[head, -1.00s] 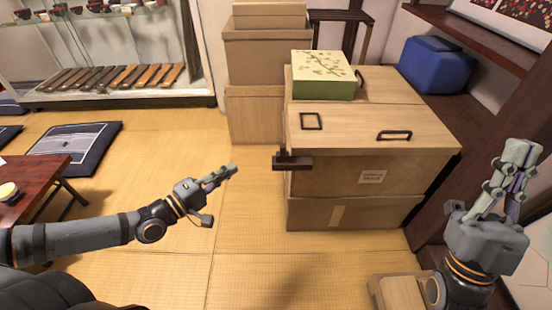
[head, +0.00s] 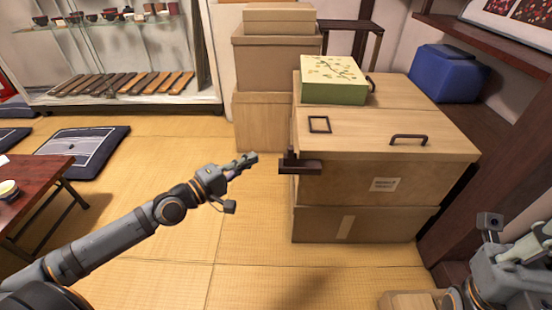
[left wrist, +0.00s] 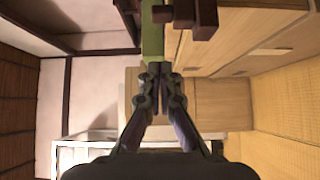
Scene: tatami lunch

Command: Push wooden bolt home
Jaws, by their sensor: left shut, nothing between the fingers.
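The dark brown wooden bolt (head: 303,167) sticks out past the left front corner of the wooden chest (head: 390,175), with a small upright piece on it. My left gripper (head: 252,158) is shut and empty, just left of the bolt's free end, with a small gap between them. In the left wrist view the shut fingertips (left wrist: 158,68) point toward the chest side, and the dark bolt (left wrist: 193,14) shows at the top. My right gripper (head: 535,240) is at the right edge, partly cut off, so its fingers are unclear.
A green patterned box (head: 333,80) stands on the chest, and a black handle (head: 408,139) is on its lid. Stacked boxes (head: 265,120) stand behind left. A blue case (head: 448,73) is at the back right. The tatami floor (head: 190,240) left of the chest is clear.

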